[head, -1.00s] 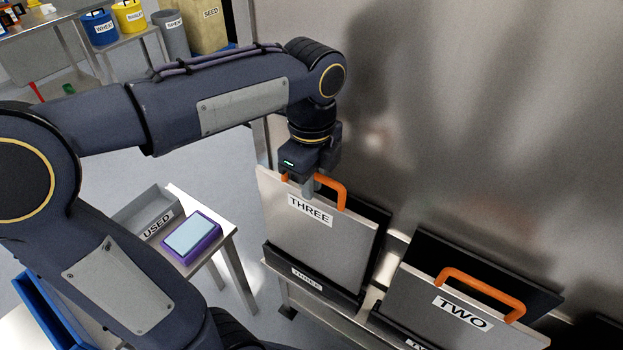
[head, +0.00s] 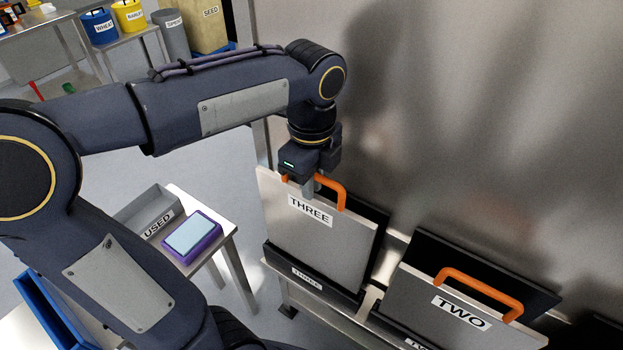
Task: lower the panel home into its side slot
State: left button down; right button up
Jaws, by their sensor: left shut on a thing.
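The panel marked THREE (head: 325,240) is a grey plate with an orange handle (head: 334,190) on its top edge. My left gripper (head: 307,190) is shut on that handle from above. The panel stands nearly upright in front of a black backing plate, with its lower edge at the dark slot (head: 308,280) labelled THREE. The slot's front lip hides the panel's bottom edge, so I cannot tell how deep it sits. My right gripper is not in view.
The panel marked TWO (head: 435,305) stands in its own slot to the right, with an orange handle. A small table (head: 222,235) holds a grey tray (head: 150,212) labelled USED and a purple-edged pad (head: 191,236). A large metal wall (head: 480,120) rises behind the panels.

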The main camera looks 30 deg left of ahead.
aim_at(311, 206)
pick_arm(q)
jog(key=shift+f+b, duration=2.3)
jog(key=shift+f, duration=0.95)
jog(key=c, duration=1.4)
grip_release()
jog(key=shift+o, duration=0.2)
notch_tip(311, 206, up, 8)
jog(key=shift+f+p, duration=0.1)
jog(key=shift+p, duration=0.3)
